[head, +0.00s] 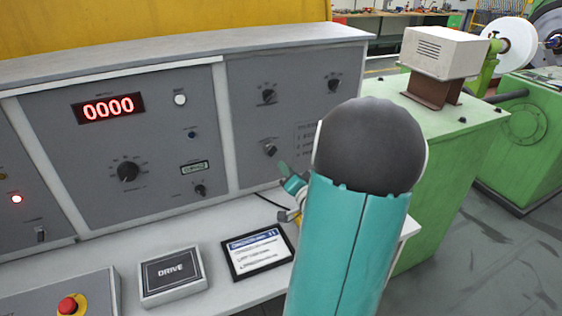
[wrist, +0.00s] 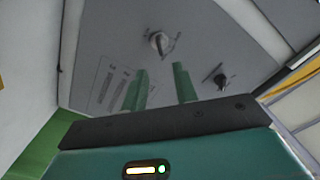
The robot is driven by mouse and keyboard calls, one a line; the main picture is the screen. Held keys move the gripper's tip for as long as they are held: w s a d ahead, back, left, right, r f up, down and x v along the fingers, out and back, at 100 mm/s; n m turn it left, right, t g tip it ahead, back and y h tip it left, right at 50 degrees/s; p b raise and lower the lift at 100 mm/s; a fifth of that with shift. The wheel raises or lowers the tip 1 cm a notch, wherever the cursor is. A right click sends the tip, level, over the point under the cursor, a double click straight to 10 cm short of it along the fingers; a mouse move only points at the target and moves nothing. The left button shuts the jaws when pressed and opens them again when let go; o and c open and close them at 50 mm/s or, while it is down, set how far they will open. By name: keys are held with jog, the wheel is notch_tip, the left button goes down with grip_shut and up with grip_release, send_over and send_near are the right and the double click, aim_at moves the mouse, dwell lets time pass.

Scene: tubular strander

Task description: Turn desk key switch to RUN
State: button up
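My gripper (head: 285,172) is in front of that panel, below and right of the switch, partly hidden by my arm. In the wrist view its two green fingers (wrist: 159,70) stand apart with nothing between them, and no contact with the switch shows.
A black knob (wrist: 221,80) is beside the switch in the wrist view. The desk top holds a DRIVE box (head: 170,274), a framed card (head: 257,252) and a red emergency button (head: 70,304). A red display (head: 108,108) reads 0000. A green machine (head: 450,165) stands right of the desk.

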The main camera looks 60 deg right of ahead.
jog(key=shift+v, duration=2.35)
jog(key=w+a+r+n+g+y, duration=0.1)
jog(key=w+a+r+n+g, duration=0.3)
jog(key=a, duration=0.5)
jog(key=w+a+r+n+g+y, duration=0.1)
jog(key=w+a+n+y, duration=0.1)
jog(key=w+a+n, duration=0.4)
jog(key=s+a+r+n+g+y, duration=0.1)
jog(key=s+a, duration=0.4)
jog(key=a, duration=0.8)
jog(key=s+a+r+n+g+y, duration=0.1)
jog(key=s+a+n+g+y, duration=0.2)
jog(key=a, duration=1)
jog(key=shift+s+r+n+g+y, duration=0.35)
jog(key=shift+s+n+y, duration=0.35)
jog(key=shift+s+y, duration=0.45)
